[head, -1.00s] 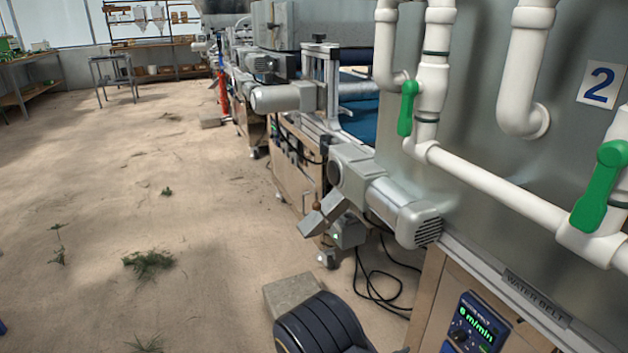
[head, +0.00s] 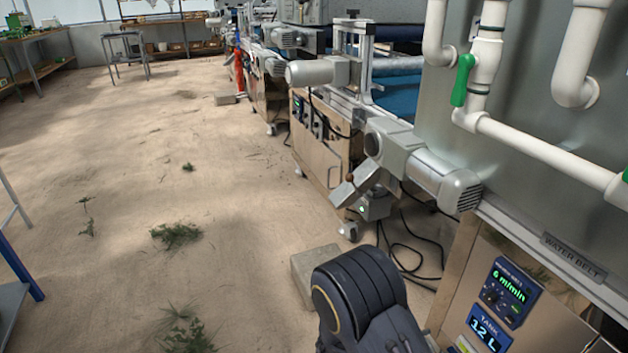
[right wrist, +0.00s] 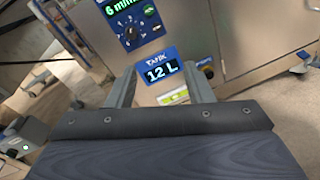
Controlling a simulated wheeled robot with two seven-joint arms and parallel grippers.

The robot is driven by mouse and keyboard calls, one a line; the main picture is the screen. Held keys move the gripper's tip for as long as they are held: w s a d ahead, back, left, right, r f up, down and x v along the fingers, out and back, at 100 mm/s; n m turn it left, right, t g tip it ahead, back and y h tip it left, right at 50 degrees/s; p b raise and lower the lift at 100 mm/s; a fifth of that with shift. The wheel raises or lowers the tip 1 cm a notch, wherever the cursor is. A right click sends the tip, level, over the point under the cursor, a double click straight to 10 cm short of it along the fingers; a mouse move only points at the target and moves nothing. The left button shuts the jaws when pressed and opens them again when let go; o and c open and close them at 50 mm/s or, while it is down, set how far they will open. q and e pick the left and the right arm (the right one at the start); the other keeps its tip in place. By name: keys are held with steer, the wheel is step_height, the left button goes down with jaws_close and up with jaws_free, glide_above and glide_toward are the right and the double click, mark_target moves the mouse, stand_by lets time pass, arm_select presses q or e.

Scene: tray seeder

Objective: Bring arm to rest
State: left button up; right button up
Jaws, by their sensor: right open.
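My right arm, a dark blue-black link, shows at the bottom of the head view, beside the water belt machine (head: 545,300); its gripper is out of that view. In the right wrist view my right gripper (right wrist: 160,88) is open, with its two grey fingers apart and nothing seen between them. Past the fingers is the machine's front panel, with a tank display (right wrist: 161,71) reading 12 L and a control box with a dial (right wrist: 133,27). I cannot tell how far the fingertips are from the panel. My left arm and gripper are not in view.
White pipes (head: 545,152) with a green valve handle (head: 462,80) run along the machine. A grey motor (head: 440,180) juts out over the floor near a concrete block (head: 312,268) and loose black cables (head: 400,250). The sandy floor (head: 130,140) at left is mostly open, with weeds.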

steer(key=s+r+m+g+y, duration=0.3)
steer(key=s+r+m+y, duration=0.1)
steer(key=s+m+y, duration=0.35)
steer(key=s+r+m+g+y, duration=0.2)
steer(key=s+r+m+y, duration=0.2)
steer(key=s+m+y, duration=0.4)
step_height(320, 180, up, 40)
steer(key=s+a+m+t+y+p, duration=0.1)
steer(key=t+p, duration=0.5)
steer(key=p, duration=2.6)
steer(key=a+m+y, duration=0.1)
steer(key=m+y, duration=0.1)
steer(key=y, duration=0.1)
steer(key=shift+s+a+f+y, duration=0.2)
steer(key=shift+y, duration=0.15)
